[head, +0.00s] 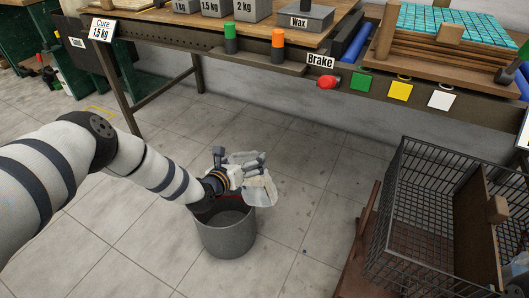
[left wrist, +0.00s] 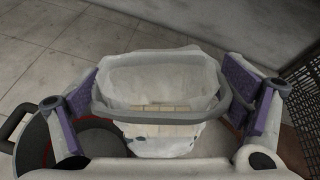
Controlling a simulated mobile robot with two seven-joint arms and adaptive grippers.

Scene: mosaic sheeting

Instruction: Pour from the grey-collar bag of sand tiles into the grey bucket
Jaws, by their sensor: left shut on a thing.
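My left gripper (head: 240,168) is shut on the grey-collar bag (head: 262,190) and holds it above the grey bucket (head: 226,238). The bag is whitish, hanging over the bucket's right rim side. In the left wrist view the grey collar (left wrist: 170,117) sits between the purple finger pads, and the bag's mouth faces the camera. Several pale sand tiles (left wrist: 160,107) show inside the bag. The bucket shows partly behind the left finger in that view, with a red line on it. The bucket's inside is mostly hidden by my gripper. My right gripper is out of view.
A wire cart (head: 430,215) stands on the right with a wooden board in it. The workbench (head: 270,25) at the back carries grey weights, a wax box and green and orange cylinders. A red Brake button (head: 328,82) is on its front. The tiled floor around the bucket is clear.

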